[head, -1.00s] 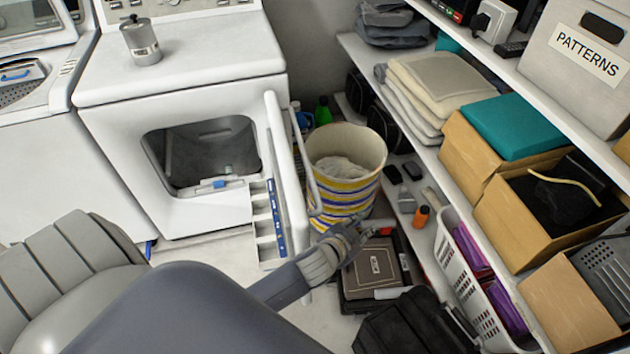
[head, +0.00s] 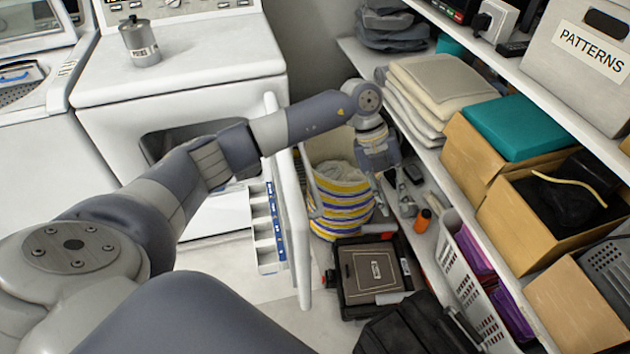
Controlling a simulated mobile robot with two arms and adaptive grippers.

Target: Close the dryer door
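The white dryer (head: 185,80) stands at the left with its front opening partly hidden behind my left arm. Its door (head: 299,235) is swung wide open to the right and seen nearly edge-on, with a handle bar on its outer side. My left arm reaches over the top of the door. My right gripper is not in view.
A striped laundry basket (head: 340,207) stands behind the door's outer side. A dark case (head: 373,276) lies on the floor close to the door. Shelves with cardboard boxes (head: 532,215) and a white basket (head: 468,285) line the right. A metal canister (head: 139,42) stands on the dryer.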

